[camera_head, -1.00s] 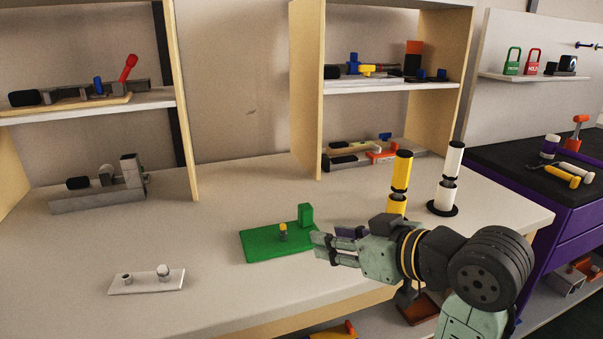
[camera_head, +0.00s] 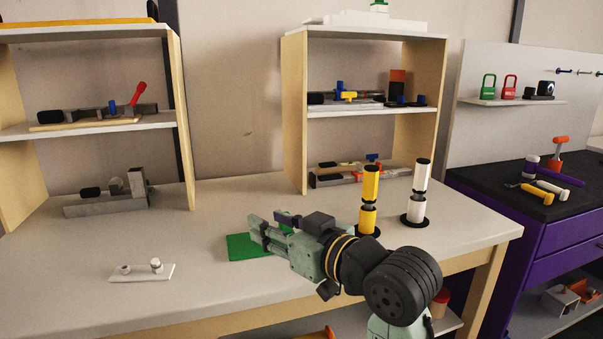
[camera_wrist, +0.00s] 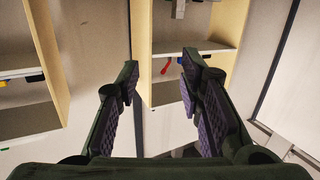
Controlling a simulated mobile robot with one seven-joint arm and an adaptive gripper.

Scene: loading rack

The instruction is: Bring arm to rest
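My gripper (camera_head: 268,224) is at the middle of the light workbench (camera_head: 215,290) in the head view, with its fingers pointing left and away. It is in front of the green plate (camera_head: 243,246) and hides much of it. In the wrist view my gripper (camera_wrist: 157,85) shows two purple-padded fingers spread wide, with nothing between them. Shelving and the bench show beyond the fingertips.
A yellow post (camera_head: 369,190) and a white post (camera_head: 420,185) stand on the bench just behind and right of my arm. A small white plate with knobs (camera_head: 140,275) lies at left. Shelf units (camera_head: 295,115) stand at the back. A purple cabinet (camera_head: 480,215) is at right.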

